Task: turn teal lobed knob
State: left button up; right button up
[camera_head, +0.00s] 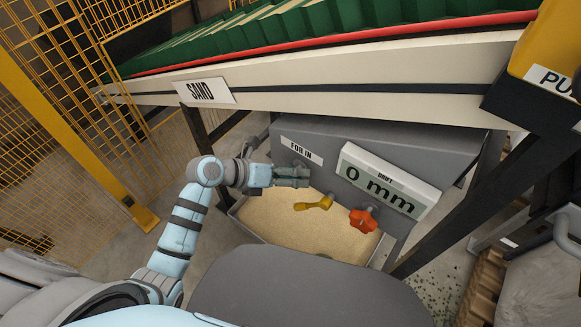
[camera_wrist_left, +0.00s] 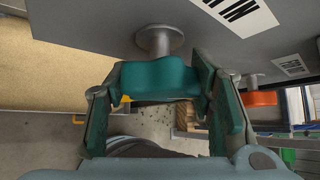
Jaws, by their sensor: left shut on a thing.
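The teal lobed knob (camera_wrist_left: 158,78) sits on a short grey stem that comes out of the grey panel in the left wrist view. My left gripper (camera_wrist_left: 160,108) has its two teal fingers on either side of the knob and is shut on it. In the head view my left gripper (camera_head: 298,176) reaches in from the left to the panel, just under the "FOR IN" label (camera_head: 300,153). There the knob is hard to tell apart from the teal fingers. My right gripper is not in view.
A yellow lever (camera_head: 315,203) and an orange lobed knob (camera_head: 362,220) stick out of the panel to the right. A "0 mm" display (camera_head: 382,186) is above them. A sand tray (camera_head: 290,228) lies below. A conveyor frame (camera_head: 330,75) with a "SAND" sign runs overhead.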

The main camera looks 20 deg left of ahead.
pick_arm(q)
jog(key=shift+y+p, duration=0.4)
jog(key=shift+p, duration=0.1)
jog(key=shift+m, duration=0.3)
jog(key=o, duration=1.2)
jog(key=v, duration=1.2)
jog(key=shift+s+f, duration=0.1)
jog(key=shift+s, duration=0.05)
